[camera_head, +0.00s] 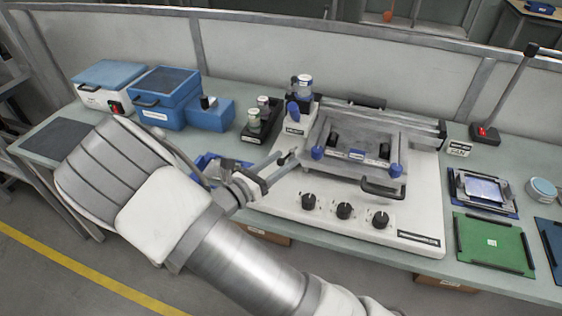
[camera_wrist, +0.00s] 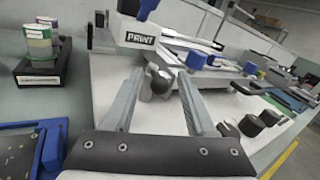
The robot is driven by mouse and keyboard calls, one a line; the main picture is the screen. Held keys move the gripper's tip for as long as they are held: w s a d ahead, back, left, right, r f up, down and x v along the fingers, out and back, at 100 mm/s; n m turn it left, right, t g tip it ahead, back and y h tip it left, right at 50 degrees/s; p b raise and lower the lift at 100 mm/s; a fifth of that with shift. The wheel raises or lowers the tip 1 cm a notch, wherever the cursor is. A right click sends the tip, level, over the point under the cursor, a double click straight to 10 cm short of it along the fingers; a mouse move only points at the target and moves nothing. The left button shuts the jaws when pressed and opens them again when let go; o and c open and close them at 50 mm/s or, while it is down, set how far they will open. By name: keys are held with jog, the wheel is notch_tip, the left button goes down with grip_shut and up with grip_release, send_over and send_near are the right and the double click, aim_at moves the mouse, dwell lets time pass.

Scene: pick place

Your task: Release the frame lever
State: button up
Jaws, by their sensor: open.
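The screen printer has a white base (camera_head: 285,203) with a grey frame (camera_head: 330,165) on top. A short lever with a dark ball knob (camera_wrist: 158,78) shows in the wrist view at the printer's left side, below the PRINT label. My gripper (camera_head: 282,166) is open at the frame's left front corner. Its two fingers stand on either side of the knob in the wrist view, with gaps visible; I cannot tell how deep the knob sits between them. A blue-handled lever (camera_head: 293,109) stands upright on the PRINT block (camera_head: 294,128).
Three black dials (camera_head: 344,210) line the base's front. A black front handle (camera_head: 383,189) sticks out from the frame. Left are ink jars in a black holder (camera_head: 262,121) and blue boxes (camera_head: 165,95). A green board (camera_head: 490,243) lies right. A blue tray (camera_head: 208,160) is partly behind my arm.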

grip_shut()
dwell(0.3)
jog(key=shift+s+d+r+n+t+y+p, duration=0.1)
jog(key=shift+d+n+t+y+p, duration=0.15)
jog(key=shift+n+t+y, duration=0.2)
jog(key=shift+s+d+r+n+t+y+p, duration=0.1)
jog(key=shift+d+n+t+y+p, duration=0.05)
jog(key=shift+n+t+y+p, duration=0.25)
jog(key=shift+s+d+f+n+t+y, duration=0.1)
jog(key=shift+d+n+t+y, duration=0.05)
jog(key=shift+n+t+y, duration=0.35)
jog(key=shift+s+d+f+n+t+y, duration=0.15)
jog(key=shift+n+t+y, duration=0.1)
jog(key=shift+y, duration=0.3)
jog(key=shift+w, duration=0.1)
grip_release()
